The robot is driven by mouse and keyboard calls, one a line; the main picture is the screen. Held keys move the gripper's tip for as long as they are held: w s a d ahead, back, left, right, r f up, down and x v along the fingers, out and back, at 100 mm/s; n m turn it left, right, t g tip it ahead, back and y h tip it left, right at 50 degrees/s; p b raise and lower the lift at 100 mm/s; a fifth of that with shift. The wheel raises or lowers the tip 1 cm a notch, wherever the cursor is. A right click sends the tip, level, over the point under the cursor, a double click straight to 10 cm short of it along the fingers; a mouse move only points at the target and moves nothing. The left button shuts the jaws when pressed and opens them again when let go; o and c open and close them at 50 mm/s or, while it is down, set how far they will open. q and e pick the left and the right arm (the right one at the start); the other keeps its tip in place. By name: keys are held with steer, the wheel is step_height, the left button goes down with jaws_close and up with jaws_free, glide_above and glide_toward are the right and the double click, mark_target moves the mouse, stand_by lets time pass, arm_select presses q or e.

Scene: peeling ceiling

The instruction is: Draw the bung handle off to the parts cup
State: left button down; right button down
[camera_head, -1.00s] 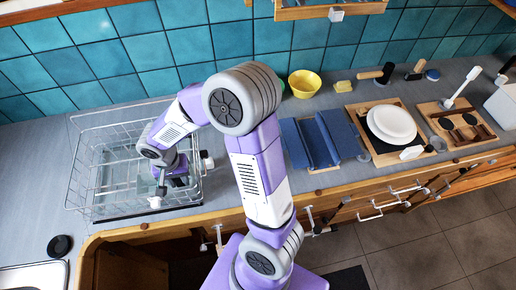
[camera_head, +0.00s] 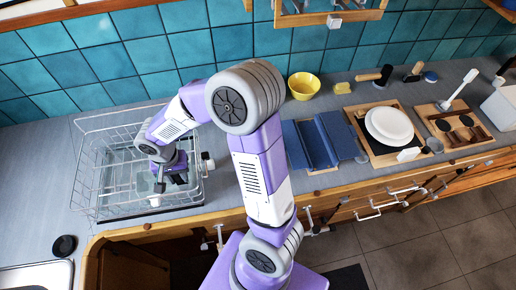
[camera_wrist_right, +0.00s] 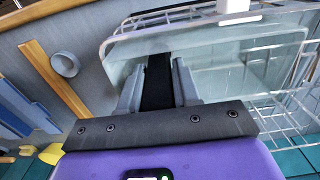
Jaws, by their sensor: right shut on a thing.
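My right gripper (camera_head: 172,182) reaches down inside the wire rack on the left of the counter. In the right wrist view its fingers (camera_wrist_right: 158,88) are closed on a dark, upright strip-like piece (camera_wrist_right: 158,75), which I take for the bung handle. Its lower end is hidden, so I cannot tell whether it is still seated. A translucent grey tub (camera_wrist_right: 215,75) lies around and behind the fingers. A small grey round cup (camera_wrist_right: 65,64), possibly the parts cup, stands on the counter outside the rack in the right wrist view. My left gripper is out of view.
The wire rack (camera_head: 95,160) has thin walls around my gripper. Bare counter (camera_head: 40,180) lies left of the rack.

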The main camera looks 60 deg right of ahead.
steer(key=shift+r+p, duration=1.75)
steer(key=shift+r, duration=0.95)
